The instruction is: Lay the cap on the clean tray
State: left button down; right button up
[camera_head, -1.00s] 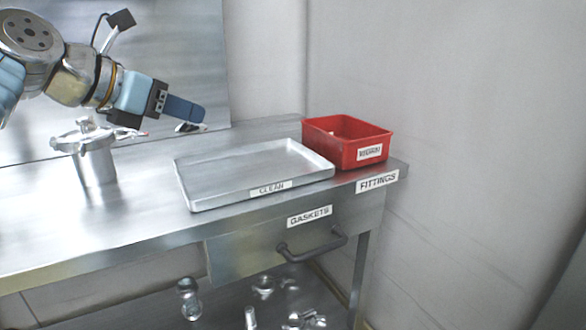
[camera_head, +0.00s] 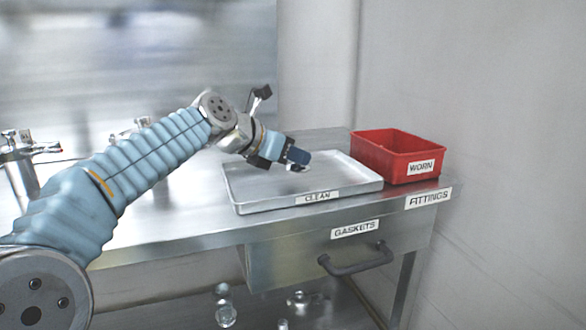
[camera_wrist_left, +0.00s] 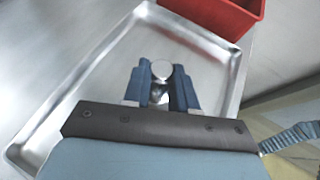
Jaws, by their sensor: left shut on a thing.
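The clean tray (camera_head: 345,187) is a shallow metal tray with a CLEAN label, on the steel bench in the head view. It also fills much of the left wrist view (camera_wrist_left: 97,82). Most of the cap is hidden between the fingers. I cannot tell if it touches the tray floor. My right gripper is not in view.
A red bin (camera_head: 391,158) labelled WORN stands right beside the tray, near the wall. A GASKETS drawer (camera_head: 340,250) is below the bench top. Metal fittings (camera_head: 20,160) stand at the left. The tray floor looks otherwise empty.

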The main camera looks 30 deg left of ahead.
pick_arm(q)
notch_tip(320, 180, down, 2)
jog(key=shift+s+f, duration=0.1)
jog(key=shift+f, duration=0.05)
jog(key=c, duration=0.9)
grip_release()
jog(key=shift+s+a+r, duration=0.1)
jog(key=shift+s+r, duration=0.05)
jog(key=shift+r, duration=0.05)
jog(key=v, duration=1.1)
jog(key=shift+s+a+r+p, duration=0.1)
jog(key=shift+s+p, duration=0.25)
